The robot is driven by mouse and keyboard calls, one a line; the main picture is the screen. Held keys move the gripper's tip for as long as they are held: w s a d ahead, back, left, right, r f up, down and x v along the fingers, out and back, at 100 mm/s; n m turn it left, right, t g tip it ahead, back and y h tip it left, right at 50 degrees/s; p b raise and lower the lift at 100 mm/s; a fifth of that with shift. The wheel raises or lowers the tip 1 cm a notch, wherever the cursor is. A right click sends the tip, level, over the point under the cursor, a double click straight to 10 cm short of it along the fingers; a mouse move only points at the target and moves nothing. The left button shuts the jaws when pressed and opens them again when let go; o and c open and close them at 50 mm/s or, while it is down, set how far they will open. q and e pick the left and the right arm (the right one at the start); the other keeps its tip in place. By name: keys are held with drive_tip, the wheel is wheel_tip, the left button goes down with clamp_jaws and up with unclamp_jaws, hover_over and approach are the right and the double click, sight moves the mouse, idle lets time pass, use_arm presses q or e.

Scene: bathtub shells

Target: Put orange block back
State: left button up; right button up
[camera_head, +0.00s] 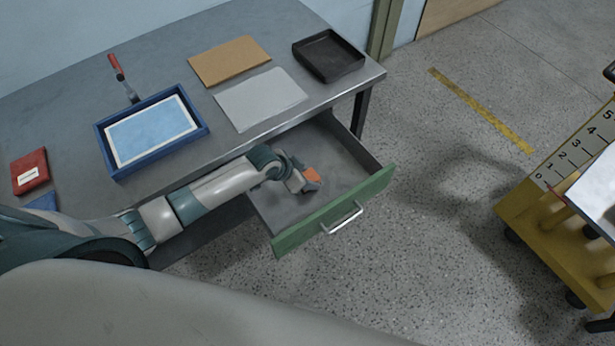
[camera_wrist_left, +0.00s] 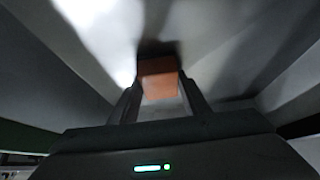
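The orange block (camera_head: 312,175) is inside the open drawer (camera_head: 333,213) with the green front, under the table. My left gripper (camera_head: 304,181) reaches down into the drawer at the block. In the left wrist view the block (camera_wrist_left: 158,79) lies between the two fingertips (camera_wrist_left: 160,92), with a finger against each side, so the gripper looks shut on it. The block is close to the drawer's floor; whether it touches the floor is not clear. My right gripper is not in view.
The grey table (camera_head: 222,123) holds a blue tray (camera_head: 117,165), a brown board (camera_head: 229,61), a grey sheet (camera_head: 261,98), a black tray (camera_head: 329,55), a red-handled tool (camera_head: 117,68) and a red packet (camera_head: 29,171). A yellow cart (camera_head: 550,235) stands at right.

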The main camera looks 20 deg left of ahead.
use_arm(q)
drive_tip(key=o, duration=0.3)
drive_tip(key=shift+r, duration=0.1)
drive_tip(key=shift+r, duration=0.1)
drive_tip(key=v, duration=1.2)
drive_tip(key=shift+b, duration=0.4)
drive_tip(key=shift+c, duration=0.7)
